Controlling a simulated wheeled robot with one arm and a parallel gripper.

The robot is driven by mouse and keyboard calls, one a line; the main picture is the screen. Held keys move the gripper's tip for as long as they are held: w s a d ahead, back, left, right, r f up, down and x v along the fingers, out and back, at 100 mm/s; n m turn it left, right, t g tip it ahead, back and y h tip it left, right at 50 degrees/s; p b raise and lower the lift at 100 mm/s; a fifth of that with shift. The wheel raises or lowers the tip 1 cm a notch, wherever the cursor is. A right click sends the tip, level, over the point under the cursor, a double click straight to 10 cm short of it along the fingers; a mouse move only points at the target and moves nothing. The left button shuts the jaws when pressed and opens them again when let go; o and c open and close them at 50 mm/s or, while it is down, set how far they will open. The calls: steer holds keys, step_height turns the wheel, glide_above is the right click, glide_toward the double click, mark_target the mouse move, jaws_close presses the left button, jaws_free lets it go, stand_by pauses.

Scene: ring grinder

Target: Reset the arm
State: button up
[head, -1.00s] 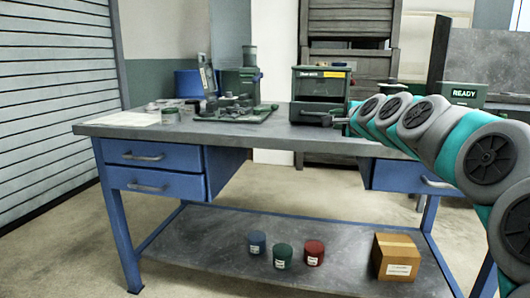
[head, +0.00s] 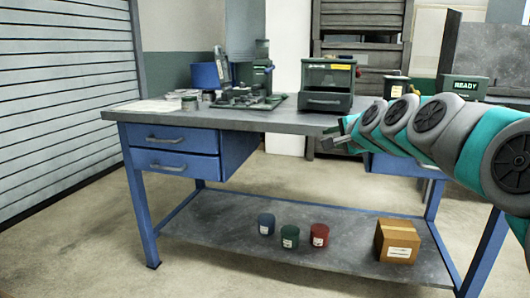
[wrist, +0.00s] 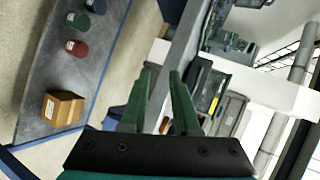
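My arm reaches in from the right edge of the head view, over the right part of the workbench (head: 290,121). My gripper (head: 335,139) is at the bench's front edge, left of the arm links. In the wrist view, my gripper's (wrist: 160,75) two green fingers stand apart with nothing between them, so it is open and empty. The bench and its lower shelf appear tilted in the wrist view.
A green machine with a drawer (head: 327,85) and a fixture plate (head: 250,101) stand on the bench. Blue (head: 266,224), green (head: 289,236) and red (head: 319,235) containers and a cardboard box (head: 397,241) sit on the lower shelf.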

steer(key=s+a+f+n+g, duration=0.4)
steer(key=s+f, duration=0.5)
steer(key=s, duration=0.1)
steer(key=s+a+f+n+g, duration=0.3)
steer(key=s+f+n, duration=0.1)
steer(key=s+f, duration=0.5)
steer(key=s+d+f+n+g+h, duration=0.1)
steer(key=s+f, duration=0.3)
steer(key=s, duration=0.5)
steer(key=s+d+f+n+g+h, duration=0.1)
steer(key=s+d+f+n+g, duration=0.1)
steer(key=s, duration=0.8)
steer(key=s+d+f+n+g+h, duration=0.1)
steer(key=s+d+f+n+g, duration=0.1)
steer(key=s+f+g, duration=0.3)
steer(key=s+n, duration=0.1)
steer(key=s, duration=0.3)
steer(key=shift+s+d+f, duration=0.15)
steer(key=shift+s+f, duration=0.05)
steer(key=shift+f, duration=0.2)
